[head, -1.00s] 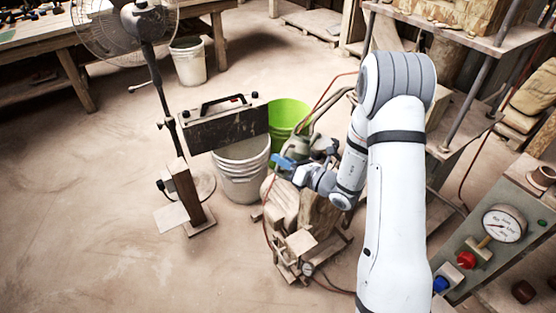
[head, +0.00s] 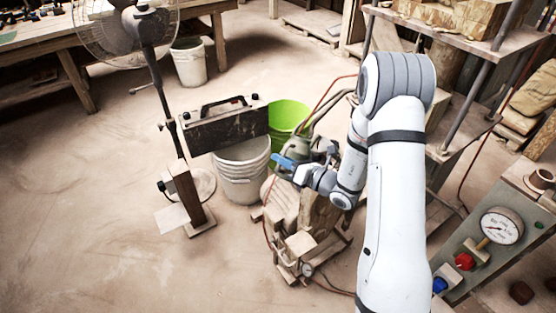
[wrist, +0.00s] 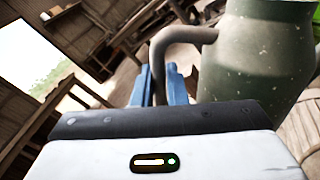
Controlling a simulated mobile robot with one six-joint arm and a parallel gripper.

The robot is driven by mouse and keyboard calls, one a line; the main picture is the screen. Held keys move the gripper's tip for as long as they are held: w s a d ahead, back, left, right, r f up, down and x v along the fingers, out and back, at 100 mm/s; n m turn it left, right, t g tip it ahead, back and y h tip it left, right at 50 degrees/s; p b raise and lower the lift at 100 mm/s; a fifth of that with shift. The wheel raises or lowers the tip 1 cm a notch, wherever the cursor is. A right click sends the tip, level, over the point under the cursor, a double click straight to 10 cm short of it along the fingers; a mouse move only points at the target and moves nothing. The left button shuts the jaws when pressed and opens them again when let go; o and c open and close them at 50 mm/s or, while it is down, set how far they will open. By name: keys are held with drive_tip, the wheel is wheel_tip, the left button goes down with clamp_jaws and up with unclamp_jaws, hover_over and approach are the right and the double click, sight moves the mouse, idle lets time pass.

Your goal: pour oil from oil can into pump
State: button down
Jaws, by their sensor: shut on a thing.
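The oil can (wrist: 255,60) is a grey-green, speckled vessel with a curved dark handle (wrist: 165,60). It fills the upper right of the wrist view. My gripper (wrist: 163,88) has blue fingers, shut on this handle. In the head view my gripper (head: 285,162) is at the middle, and the can (head: 297,147) shows just behind it, partly covered. The can's spout and opening cannot be made out. The pump seems to be the wood-and-metal unit (head: 318,215) with hoses below and beside my gripper; its filling opening cannot be made out.
A fan (head: 125,25) is farther left. A gauge panel (head: 480,250) is at right. The floor at lower left is clear.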

sight(285, 150)
drive_tip(key=shift+w+d+r+m+p, duration=0.1)
drive_tip(key=shift+w+r+m+p, duration=0.1)
drive_tip(key=shift+r+p, duration=0.25)
drive_tip(key=shift+w+d+r+m+p, duration=0.1)
drive_tip(key=shift+r+m+p, duration=0.1)
drive_tip(key=shift+r+p, duration=0.2)
drive_tip(key=shift+r, duration=0.2)
idle(0.5)
drive_tip(key=shift+w+d+r+m+p, duration=0.15)
drive_tip(key=shift+r+m+p, duration=0.2)
drive_tip(key=shift+p, duration=0.4)
drive_tip(key=shift+r, duration=0.15)
idle(0.4)
drive_tip(key=shift+w+d+r+m+p, duration=0.15)
drive_tip(key=shift+w+r+m+p, duration=0.1)
drive_tip(key=shift+r+p, duration=0.3)
drive_tip(key=shift+w+d+r+m+p, duration=0.1)
drive_tip(key=shift+w+r+m+p, duration=0.2)
drive_tip(key=shift+p, duration=0.35)
drive_tip(key=shift+r, duration=0.15)
drive_tip(key=shift+w+d+r+m+p, duration=0.3)
drive_tip(key=shift+r+p, duration=0.2)
drive_tip(key=shift+p, duration=0.25)
drive_tip(key=shift+w+d+r+m+p, duration=0.25)
drive_tip(key=shift+r+p, duration=0.25)
drive_tip(key=shift+p, duration=0.25)
drive_tip(key=shift+r, duration=0.1)
idle(0.5)
